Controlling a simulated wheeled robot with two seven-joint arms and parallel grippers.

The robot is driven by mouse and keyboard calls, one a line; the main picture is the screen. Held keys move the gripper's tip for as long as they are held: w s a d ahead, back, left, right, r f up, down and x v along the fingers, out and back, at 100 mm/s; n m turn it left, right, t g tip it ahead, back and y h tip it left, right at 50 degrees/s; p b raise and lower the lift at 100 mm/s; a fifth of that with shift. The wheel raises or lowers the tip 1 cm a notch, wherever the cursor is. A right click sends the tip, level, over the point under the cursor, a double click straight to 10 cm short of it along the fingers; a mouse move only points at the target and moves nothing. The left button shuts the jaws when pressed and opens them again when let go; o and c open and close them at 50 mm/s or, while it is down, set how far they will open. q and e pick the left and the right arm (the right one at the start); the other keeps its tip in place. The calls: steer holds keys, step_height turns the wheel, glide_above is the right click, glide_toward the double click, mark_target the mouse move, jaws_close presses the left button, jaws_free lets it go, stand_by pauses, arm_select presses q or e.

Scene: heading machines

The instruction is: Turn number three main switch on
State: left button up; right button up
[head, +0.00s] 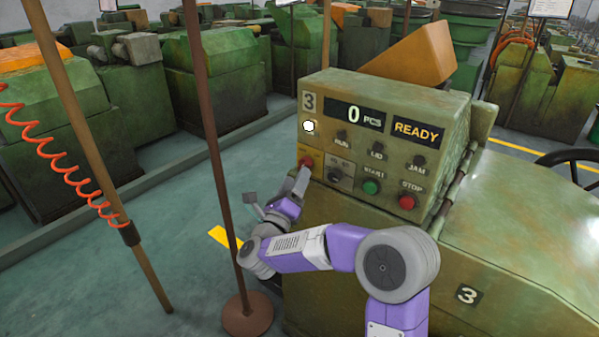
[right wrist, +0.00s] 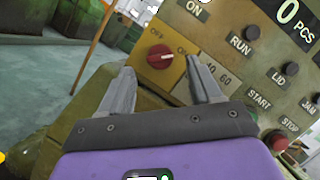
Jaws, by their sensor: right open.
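The number three machine's panel (head: 385,150) carries a red rotary main switch (head: 306,162) on a yellow plate at its lower left. In the right wrist view the red knob (right wrist: 160,56) sits between OFF and ON labels, its pale mark lying roughly level in the picture. My right gripper (head: 278,186) is open in front of the switch. In the right wrist view its fingertips (right wrist: 160,70) stand either side of the knob, with nothing gripped; contact cannot be told. A white lamp (head: 308,126) looks lit, and the display (head: 355,115) reads 0 PCS beside READY. My left gripper is out of view.
A selector (head: 335,174), a green START button (head: 371,187) and a red STOP button (head: 407,201) lie right of the switch. A brown post (head: 215,150) on a round base stands left of my right arm.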

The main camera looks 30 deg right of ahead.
steer(key=shift+v, duration=1.75)
